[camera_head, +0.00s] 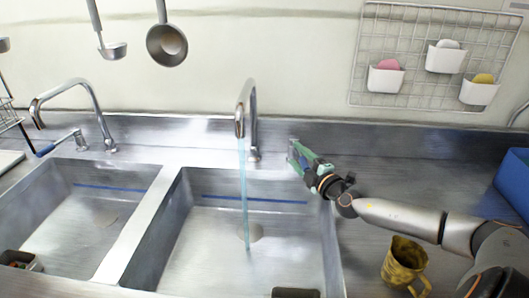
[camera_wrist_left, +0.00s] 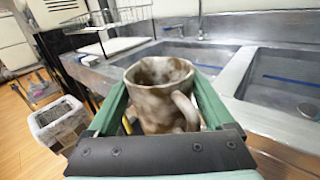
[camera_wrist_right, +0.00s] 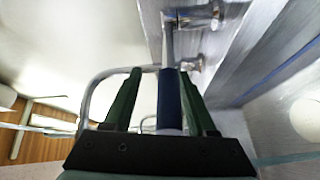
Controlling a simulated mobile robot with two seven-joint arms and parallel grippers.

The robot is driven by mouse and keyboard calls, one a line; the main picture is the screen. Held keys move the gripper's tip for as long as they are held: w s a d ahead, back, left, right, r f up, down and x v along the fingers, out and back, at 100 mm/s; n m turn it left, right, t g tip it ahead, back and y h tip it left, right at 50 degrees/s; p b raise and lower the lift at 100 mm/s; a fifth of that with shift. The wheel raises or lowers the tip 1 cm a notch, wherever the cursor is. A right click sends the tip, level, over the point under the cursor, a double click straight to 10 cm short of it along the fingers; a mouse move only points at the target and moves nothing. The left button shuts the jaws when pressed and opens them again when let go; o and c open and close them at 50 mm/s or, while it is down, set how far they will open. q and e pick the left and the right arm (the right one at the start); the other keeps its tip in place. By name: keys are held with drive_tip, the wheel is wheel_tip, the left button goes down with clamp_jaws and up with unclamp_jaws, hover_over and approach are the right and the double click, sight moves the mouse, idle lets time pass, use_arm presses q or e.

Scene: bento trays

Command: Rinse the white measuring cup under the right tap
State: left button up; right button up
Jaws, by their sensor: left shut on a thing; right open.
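A cup with a handle, off-white with brown blotches (camera_wrist_left: 160,95), stands upright between the fingers of my left gripper (camera_wrist_left: 160,92), which is shut on it. I cannot tell for sure that it is the white measuring cup. The left gripper does not show clearly in the head view. The right tap (camera_head: 246,110) runs, and a stream of water (camera_head: 245,190) falls into the right sink (camera_head: 185,200). My right gripper (camera_head: 298,158) is open just right of that tap. In the right wrist view its fingers are around a blue lever handle (camera_wrist_right: 169,100).
The left tap (camera_head: 70,84) is dry over the left sink (camera_head: 80,180). A yellow-brown mug (camera_head: 405,262) stands on the right counter near my right arm. A blue box (camera_head: 515,180) is at the right edge. Ladles (camera_head: 167,45) hang above.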

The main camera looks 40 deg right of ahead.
use_arm(q)
drive_tip(key=shift+w+d+r+p, duration=0.1)
drive_tip(key=shift+w+r+p, duration=0.05)
drive_tip(key=shift+r+p, duration=0.4)
drive_tip(key=shift+w+d+r+p, duration=0.1)
drive_tip(key=shift+w+r+p, duration=0.05)
drive_tip(key=shift+r+p, duration=0.35)
wheel_tip(320, 180, up, 7)
drive_tip(key=p, duration=0.6)
drive_tip(key=shift+s+a+f, duration=0.2)
drive_tip(key=shift+s, duration=0.1)
use_arm(e)
drive_tip(key=s+a+r, duration=0.9)
drive_tip(key=s+r, duration=0.1)
drive_tip(key=r, duration=0.2)
drive_tip(key=shift+s+r, duration=0.15)
drive_tip(key=shift+s, duration=0.2)
drive_tip(key=shift+a, duration=0.1)
drive_tip(key=shift+c, duration=0.4)
